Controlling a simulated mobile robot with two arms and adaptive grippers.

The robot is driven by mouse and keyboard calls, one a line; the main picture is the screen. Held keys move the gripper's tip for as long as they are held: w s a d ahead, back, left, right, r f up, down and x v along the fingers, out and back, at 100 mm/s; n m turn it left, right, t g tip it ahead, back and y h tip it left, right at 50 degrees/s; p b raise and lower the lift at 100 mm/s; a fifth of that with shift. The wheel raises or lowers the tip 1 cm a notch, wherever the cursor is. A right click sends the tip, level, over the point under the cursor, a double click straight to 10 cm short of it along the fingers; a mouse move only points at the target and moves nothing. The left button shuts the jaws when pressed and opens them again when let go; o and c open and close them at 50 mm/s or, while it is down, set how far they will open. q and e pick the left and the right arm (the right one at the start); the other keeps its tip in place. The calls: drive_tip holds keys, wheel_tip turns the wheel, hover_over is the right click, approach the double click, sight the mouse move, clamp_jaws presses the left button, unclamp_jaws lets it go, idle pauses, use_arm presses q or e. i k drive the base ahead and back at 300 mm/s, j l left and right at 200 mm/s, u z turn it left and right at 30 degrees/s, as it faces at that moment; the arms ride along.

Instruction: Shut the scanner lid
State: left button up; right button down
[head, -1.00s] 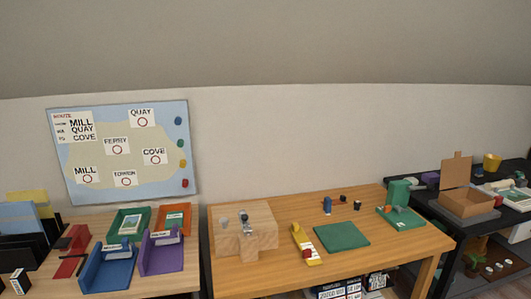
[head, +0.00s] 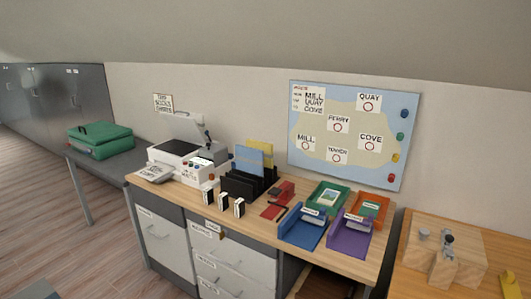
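A white scanner (head: 187,162) stands at the left end of the wooden desk in the head view. Its lid (head: 191,130) is raised and leans back, showing the dark glass bed. Small coloured buttons are on its front right. Neither of my grippers is in view, so nothing is seen touching the scanner.
Right of the scanner are a black file rack (head: 247,181), several small black-and-white boxes, a blue tray (head: 303,232) and a purple tray (head: 349,239). A green case (head: 100,140) lies on the grey table at left. Wooden floor (head: 50,215) is clear in front.

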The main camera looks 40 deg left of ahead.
sight(186, 127)
drive_tip(key=u, duration=2)
drive_tip(key=i+j+z, duration=0.15)
drive_tip(key=i, duration=0.35)
drive_tip(key=i+j+z, duration=0.15)
drive_tip(key=i+j, duration=0.2)
drive_tip(key=i, duration=0.2)
